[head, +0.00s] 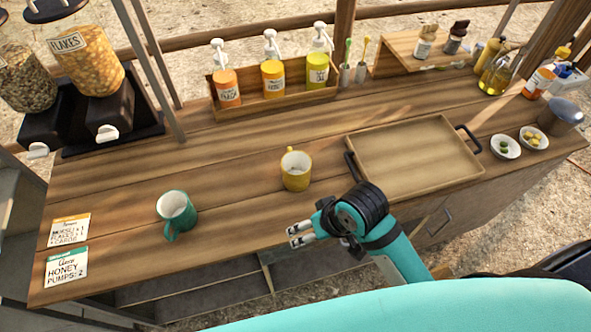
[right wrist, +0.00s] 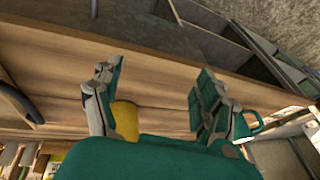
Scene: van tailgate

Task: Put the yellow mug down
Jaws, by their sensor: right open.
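The yellow mug (head: 296,171) stands upright on the wooden counter (head: 240,200), left of the tray. My right gripper (head: 297,234) is open and empty, on the front side of the mug and apart from it in the head view. In the right wrist view the open fingers (right wrist: 157,85) show with nothing between their tips. Part of the yellow mug (right wrist: 126,120) shows there beside the left finger, its lower part hidden by my gripper. My left gripper is in neither view.
A teal mug (head: 175,210) stands to the left, near two cards (head: 67,265). A wooden tray (head: 410,160) with black handles lies right of the yellow mug. A pump-bottle rack (head: 270,103) stands behind. Two small bowls (head: 505,147) are far right. Counter between the mugs is clear.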

